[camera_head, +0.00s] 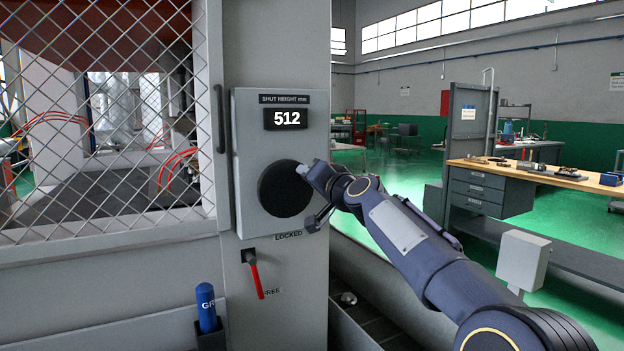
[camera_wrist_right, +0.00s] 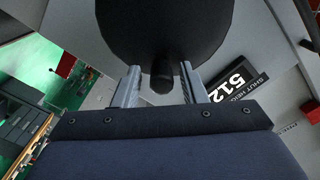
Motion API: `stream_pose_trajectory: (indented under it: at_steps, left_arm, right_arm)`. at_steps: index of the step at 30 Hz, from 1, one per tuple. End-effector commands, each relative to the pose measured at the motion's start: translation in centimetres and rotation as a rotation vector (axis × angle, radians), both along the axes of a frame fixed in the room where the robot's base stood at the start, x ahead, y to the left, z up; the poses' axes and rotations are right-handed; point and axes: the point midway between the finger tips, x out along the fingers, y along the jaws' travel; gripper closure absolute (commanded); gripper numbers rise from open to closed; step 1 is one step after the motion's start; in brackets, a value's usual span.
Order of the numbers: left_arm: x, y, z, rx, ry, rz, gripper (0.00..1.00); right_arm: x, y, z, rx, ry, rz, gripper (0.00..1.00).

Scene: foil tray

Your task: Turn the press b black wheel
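The black wheel (camera_head: 284,192) is a dark disc on the grey press panel, below a display reading 512 (camera_head: 286,118) under the label SHUT HEIGHT mm. It also fills the top of the right wrist view (camera_wrist_right: 165,25), with a short dark handle knob (camera_wrist_right: 161,76) standing out from it. My right gripper (camera_head: 303,170) is at the wheel's upper right edge. In the right wrist view its two fingers stand apart, one on each side of the knob, with a narrow gap showing on both sides. My left gripper is out of view.
A red-handled lever (camera_head: 256,277) below the wheel points down towards the partly hidden FREE label, away from LOCKED. A blue bottle (camera_head: 206,308) stands in a holder at lower left. Wire mesh (camera_head: 110,120) covers the press at left. A workbench (camera_head: 530,172) stands at right.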

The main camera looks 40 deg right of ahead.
Motion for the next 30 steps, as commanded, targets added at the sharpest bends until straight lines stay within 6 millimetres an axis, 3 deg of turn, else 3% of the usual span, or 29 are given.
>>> stream_pose_trajectory:
  at_steps: [11,22,30]
  left_arm:
    - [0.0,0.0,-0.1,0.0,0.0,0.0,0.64]
    - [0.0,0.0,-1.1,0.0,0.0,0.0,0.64]
    - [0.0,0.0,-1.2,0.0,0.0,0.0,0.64]
  right_arm:
    - [-0.5,0.1,0.1,0.0,-0.002,-0.001,0.57]
    - [-6.1,1.4,0.0,-0.001,-0.003,0.0,0.57]
    - [-7.6,1.8,-0.1,0.0,0.0,0.0,0.57]
